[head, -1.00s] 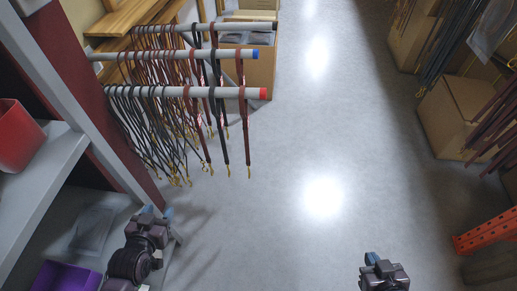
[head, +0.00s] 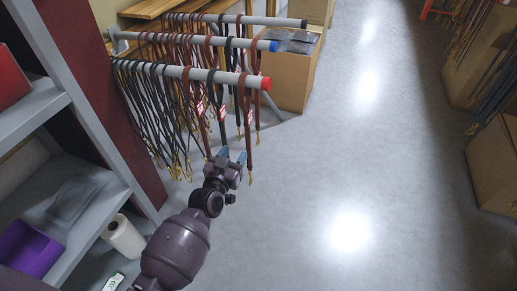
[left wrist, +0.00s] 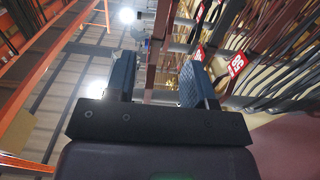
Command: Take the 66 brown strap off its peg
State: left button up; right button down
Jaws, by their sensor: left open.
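Brown straps and dark straps hang from three grey pegs. The front peg (head: 190,72) has a red tip, and its outermost strap is a brown strap (head: 247,140) with a red and white tag. I cannot read the head view's tags, so I cannot tell which strap is 66. My left gripper (head: 232,157) is open, just below the front straps' tags, near the lower end of the outermost brown strap. In the left wrist view, brown strapping shows beyond and between the open fingers (left wrist: 158,78). A red tag (left wrist: 237,65) with upside-down digits is right of them. My right gripper is out of view.
The middle peg has a blue tip (head: 274,46) and the back peg a black tip (head: 304,23). A cardboard box (head: 290,85) stands behind them. A grey shelf (head: 95,215) with a purple bin (head: 30,248) is at left.

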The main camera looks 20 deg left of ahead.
aim_at(247, 131)
pick_arm(q)
jog(key=w+b, duration=0.1)
jog(key=w, duration=0.4)
jog(key=w+b, duration=0.1)
jog(key=w, duration=0.4)
jog(key=shift+d, duration=0.2)
jog(key=shift+w+r, duration=0.15)
jog(key=shift+w, duration=0.25)
jog(key=shift+c, duration=0.2)
grip_shut()
